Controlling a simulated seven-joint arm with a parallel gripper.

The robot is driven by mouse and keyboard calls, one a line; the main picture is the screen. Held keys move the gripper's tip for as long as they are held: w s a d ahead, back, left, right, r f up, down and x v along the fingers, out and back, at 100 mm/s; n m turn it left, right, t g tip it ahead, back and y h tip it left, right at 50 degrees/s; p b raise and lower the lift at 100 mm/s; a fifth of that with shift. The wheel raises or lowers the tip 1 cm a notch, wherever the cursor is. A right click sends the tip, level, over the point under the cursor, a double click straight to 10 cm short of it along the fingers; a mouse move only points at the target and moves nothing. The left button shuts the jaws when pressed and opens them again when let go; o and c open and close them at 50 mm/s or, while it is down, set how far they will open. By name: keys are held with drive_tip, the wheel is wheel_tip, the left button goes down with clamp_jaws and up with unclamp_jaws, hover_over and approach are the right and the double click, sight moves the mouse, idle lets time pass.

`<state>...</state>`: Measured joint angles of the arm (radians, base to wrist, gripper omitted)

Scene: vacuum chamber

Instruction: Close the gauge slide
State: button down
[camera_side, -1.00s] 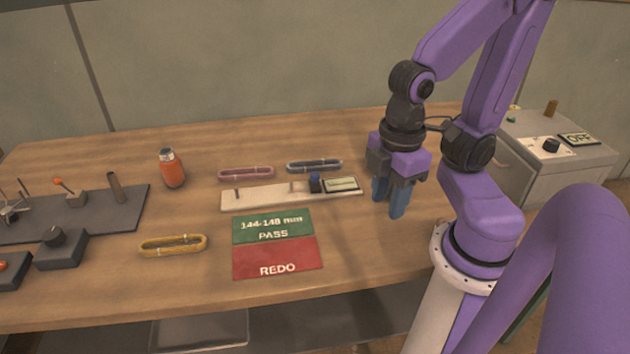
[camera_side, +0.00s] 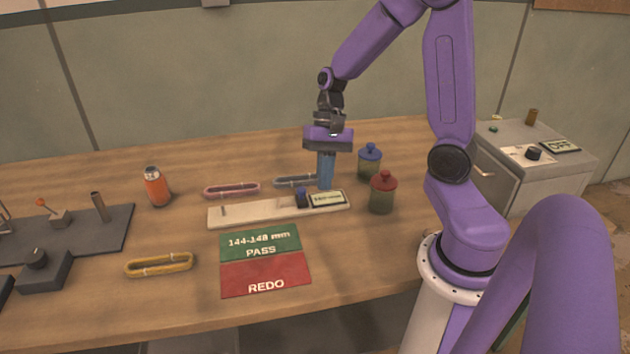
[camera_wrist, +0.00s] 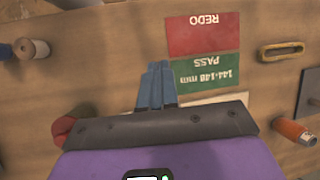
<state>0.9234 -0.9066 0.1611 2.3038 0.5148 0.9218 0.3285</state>
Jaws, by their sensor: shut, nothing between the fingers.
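The gauge (camera_side: 262,212) is a long pale board lying on the wooden table. A dark blue slide block (camera_side: 303,198) sits toward its right end, beside a small display (camera_side: 328,198). My gripper (camera_side: 325,186) points down with blue fingers together, empty, at the back edge of the gauge's right part, close to the slide and display. I cannot tell whether the fingers touch the gauge. In the wrist view the fingers (camera_wrist: 157,82) are side by side, and a strip of the gauge (camera_wrist: 215,98) shows beyond my gripper body; the slide is hidden there.
A green and red PASS/REDO card (camera_side: 264,262) lies in front of the gauge. A blue-lidded jar (camera_side: 369,162) and red-lidded jar (camera_side: 383,193) stand to its right.

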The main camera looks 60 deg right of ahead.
drive_tip(key=w+d+f+m+t+y, duration=0.1)
drive_tip(key=d+f+m+t, duration=0.1)
drive_tip(key=d+m, duration=0.45)
drive_tip(key=w+d+f+m+t, duration=0.1)
drive_tip(key=w+d+m+t, duration=0.1)
drive_tip(key=d+m, duration=0.45)
drive_tip(key=w+d+f+m+t+y, duration=0.1)
drive_tip(key=d+f+m+t, duration=0.2)
drive_tip(key=d, duration=0.5)
drive_tip(key=shift+m, duration=0.5)
drive_tip(key=x, duration=0.8)
drive_tip(key=shift+w+a, duration=0.15)
drive_tip(key=shift+a, duration=0.1)
drive_tip(key=w+a, duration=0.1)
drive_tip(key=w+a+f, duration=0.1)
drive_tip(key=shift+a, duration=0.3)
drive_tip(key=shift+w+a+f, duration=0.1)
drive_tip(key=shift+w+a, duration=0.25)
drive_tip(key=shift+a, duration=0.1)
drive_tip(key=shift+w+a, duration=0.1)
drive_tip(key=shift+w+a, duration=1.65)
drive_tip(key=shift+a, duration=0.05)
